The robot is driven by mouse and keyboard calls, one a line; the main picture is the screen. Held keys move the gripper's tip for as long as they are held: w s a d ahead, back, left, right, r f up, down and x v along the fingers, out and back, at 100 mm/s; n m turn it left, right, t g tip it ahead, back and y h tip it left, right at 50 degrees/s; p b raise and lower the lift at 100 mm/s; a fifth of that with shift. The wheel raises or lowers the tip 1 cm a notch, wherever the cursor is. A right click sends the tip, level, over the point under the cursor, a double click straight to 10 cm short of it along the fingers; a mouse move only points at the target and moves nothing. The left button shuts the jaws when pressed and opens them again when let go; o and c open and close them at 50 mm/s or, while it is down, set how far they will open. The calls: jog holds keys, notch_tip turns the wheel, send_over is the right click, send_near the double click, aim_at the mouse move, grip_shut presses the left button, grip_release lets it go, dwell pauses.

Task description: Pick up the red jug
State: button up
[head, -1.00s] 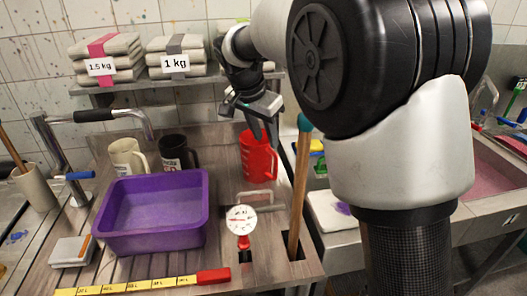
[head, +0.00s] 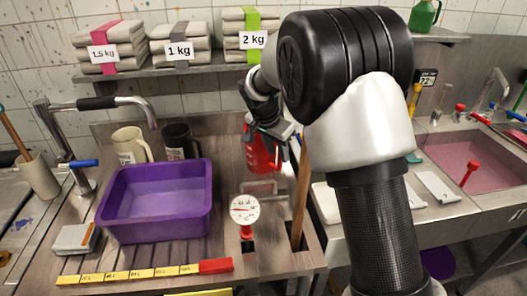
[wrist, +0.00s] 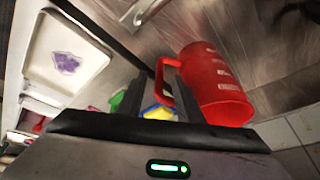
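The red jug (head: 261,152) stands at the back right of the slatted counter, beyond the purple tub. My gripper (head: 272,133) is at the jug, on its right side and partly in front of its top in the head view. In the wrist view the jug (wrist: 214,88) lies to the right of my fingers, with white markings on its side. Its handle (wrist: 160,84) shows between my two fingers (wrist: 154,95), close to the right one. The fingers look apart, with a gap beside the handle.
A purple tub (head: 155,222), a cream jug (head: 131,145) and a black jug (head: 179,141) stand left of the red jug. A dial gauge (head: 244,209) and a wooden handle (head: 301,195) stand in front of it. A shelf (head: 160,71) holds folded stacks above.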

aim_at(279, 167)
jog(key=x, duration=0.4)
jog(key=shift+f, duration=0.15)
grip_shut()
jog(key=shift+d, duration=0.1)
dwell(1.0)
jog(key=shift+w, duration=0.15)
